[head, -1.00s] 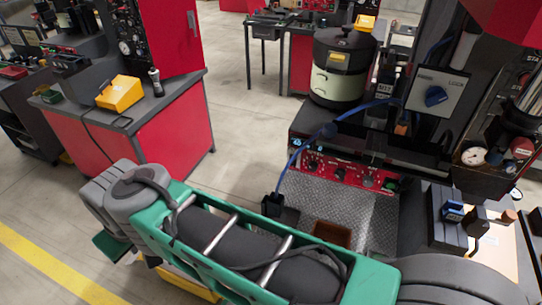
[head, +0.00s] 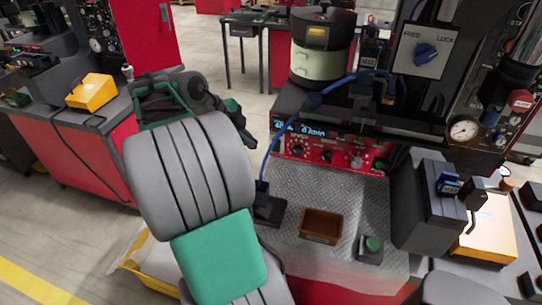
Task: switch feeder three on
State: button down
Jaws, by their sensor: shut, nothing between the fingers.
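A bowl feeder (head: 318,62) with a black top and a cream lower band stands on a dark machine at the upper middle. Below it is a red control panel (head: 325,148) with a lit blue display at its left and several dark knobs and switches. I cannot read a feeder number on it, nor the switch positions. My arm reaches up the left of the picture, with its grey and green links in front of the left bench.
A FREE/LOCK plate (head: 425,50) with a blue knob stands right of the feeder. A blue cable (head: 268,155) hangs before the panel's left end. A brown tray (head: 320,225) and a green-button box (head: 371,249) sit on the metal plate. A gauge panel (head: 480,110) is at right.

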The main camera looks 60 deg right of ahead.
aim_at(276, 146)
jog(key=s+d+f+p, duration=0.2)
jog(key=d+f, duration=0.6)
jog(key=shift+d+f+p, duration=0.2)
jog(key=shift+d+p, duration=0.15)
jog(key=shift+d, duration=0.05)
jog(key=shift+s, duration=0.1)
